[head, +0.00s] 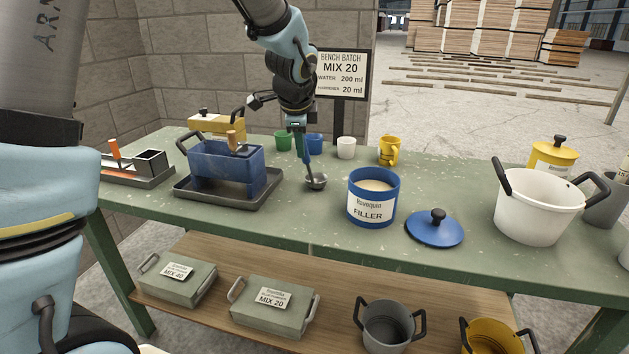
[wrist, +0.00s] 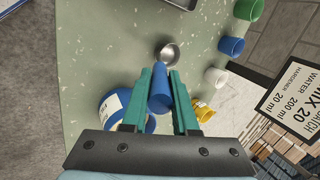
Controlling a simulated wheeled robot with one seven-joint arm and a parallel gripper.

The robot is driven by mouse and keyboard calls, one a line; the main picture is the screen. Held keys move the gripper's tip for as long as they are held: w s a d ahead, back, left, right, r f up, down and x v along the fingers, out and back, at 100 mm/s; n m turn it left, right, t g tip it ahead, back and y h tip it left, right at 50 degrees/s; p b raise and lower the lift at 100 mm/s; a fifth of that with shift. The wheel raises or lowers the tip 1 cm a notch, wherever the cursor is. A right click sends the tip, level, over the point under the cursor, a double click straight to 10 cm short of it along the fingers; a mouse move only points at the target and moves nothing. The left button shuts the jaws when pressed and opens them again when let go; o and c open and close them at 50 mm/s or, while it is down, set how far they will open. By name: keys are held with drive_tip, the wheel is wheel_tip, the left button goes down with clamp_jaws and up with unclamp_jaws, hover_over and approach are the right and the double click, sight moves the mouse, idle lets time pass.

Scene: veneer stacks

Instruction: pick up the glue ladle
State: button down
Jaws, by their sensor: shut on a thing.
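The glue ladle (head: 316,181) has a round metal bowl and a blue handle. It hangs bowl down over the green bench, between the blue glue box and the blue filler tub. I cannot tell whether its bowl touches the bench top. My gripper (head: 301,140) points down and is shut on the ladle's handle. In the wrist view the blue handle (wrist: 161,92) lies between the green fingers of my gripper (wrist: 163,82), and the metal bowl (wrist: 170,53) shows beyond the fingertips.
The blue filler tub (head: 372,204) stands open, right of the ladle, with its blue lid (head: 435,229) lying beside it. A blue box (head: 225,176) sits in a dark tray on the left. Green, blue, white and yellow cups (head: 388,151) stand behind. A white pot (head: 535,215) is at right.

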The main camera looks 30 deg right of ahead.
drive_tip(key=shift+r, duration=0.1)
idle(0.3)
wheel_tip(320, 180, up, 28)
drive_tip(key=b, duration=0.2)
idle(1.3)
